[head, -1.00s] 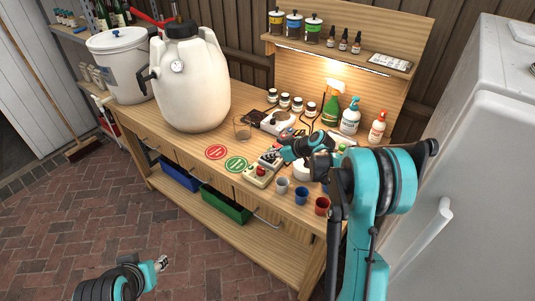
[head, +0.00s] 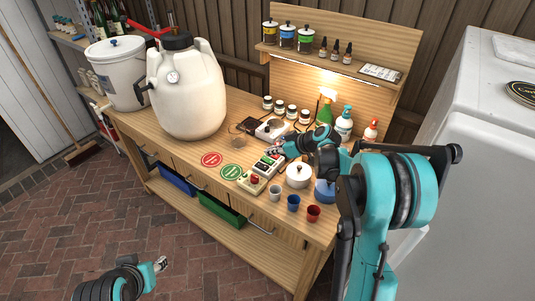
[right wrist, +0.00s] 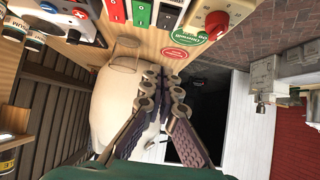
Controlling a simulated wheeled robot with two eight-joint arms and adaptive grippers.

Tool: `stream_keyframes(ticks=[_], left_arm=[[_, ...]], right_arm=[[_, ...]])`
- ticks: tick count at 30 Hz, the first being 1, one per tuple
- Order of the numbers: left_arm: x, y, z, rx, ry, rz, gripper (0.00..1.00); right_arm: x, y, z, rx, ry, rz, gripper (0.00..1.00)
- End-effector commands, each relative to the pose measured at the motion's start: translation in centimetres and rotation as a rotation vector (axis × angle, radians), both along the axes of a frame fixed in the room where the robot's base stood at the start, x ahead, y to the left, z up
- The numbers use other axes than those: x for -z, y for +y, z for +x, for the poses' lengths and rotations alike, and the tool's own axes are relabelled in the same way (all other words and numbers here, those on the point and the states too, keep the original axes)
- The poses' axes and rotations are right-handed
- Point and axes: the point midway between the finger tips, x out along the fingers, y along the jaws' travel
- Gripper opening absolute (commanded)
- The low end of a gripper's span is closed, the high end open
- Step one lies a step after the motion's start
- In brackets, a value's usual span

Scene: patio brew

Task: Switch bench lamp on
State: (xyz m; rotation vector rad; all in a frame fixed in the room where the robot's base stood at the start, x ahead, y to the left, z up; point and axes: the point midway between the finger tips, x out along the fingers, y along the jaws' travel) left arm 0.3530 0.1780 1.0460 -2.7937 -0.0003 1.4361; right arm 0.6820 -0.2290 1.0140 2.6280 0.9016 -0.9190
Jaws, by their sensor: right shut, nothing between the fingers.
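A light strip under the bench shelf (head: 335,78) glows warm white onto the back panel. My right gripper (head: 271,152) is shut and empty, close to the far end of the switch strip; contact cannot be told. Its fingertips (right wrist: 162,77) show clear of the switches in the wrist view. My left gripper (head: 162,264) is low, over the brick floor.
A large white keg (head: 190,95) and a white bucket (head: 115,75) stand on the bench's left. Small cups (head: 293,202), a white lidded pot (head: 298,175) and bottles (head: 343,125) stand near my right arm. A white fridge (head: 475,150) is at right.

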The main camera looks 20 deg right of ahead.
Motion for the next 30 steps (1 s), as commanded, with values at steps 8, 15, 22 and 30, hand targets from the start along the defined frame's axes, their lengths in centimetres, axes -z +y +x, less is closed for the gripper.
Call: stream_keyframes(ticks=[8,15,22,30], left_arm=[[-1.3,0.0,0.0,0.000,0.000,0.000,0.40],[-1.4,0.0,0.0,0.000,0.000,0.000,0.40],[-1.4,0.0,0.0,0.000,0.000,0.000,0.40],[-1.3,0.0,0.0,0.000,0.000,0.000,0.40]], right_arm=[[-3.3,-1.6,-2.1,0.000,0.000,0.000,0.00],[-3.7,-1.9,-2.4,-0.001,0.000,0.001,0.00],[-3.7,-1.9,-2.4,-0.001,0.000,0.001,0.00],[-4.3,-0.9,-3.5,0.017,0.026,-0.001,0.00]])
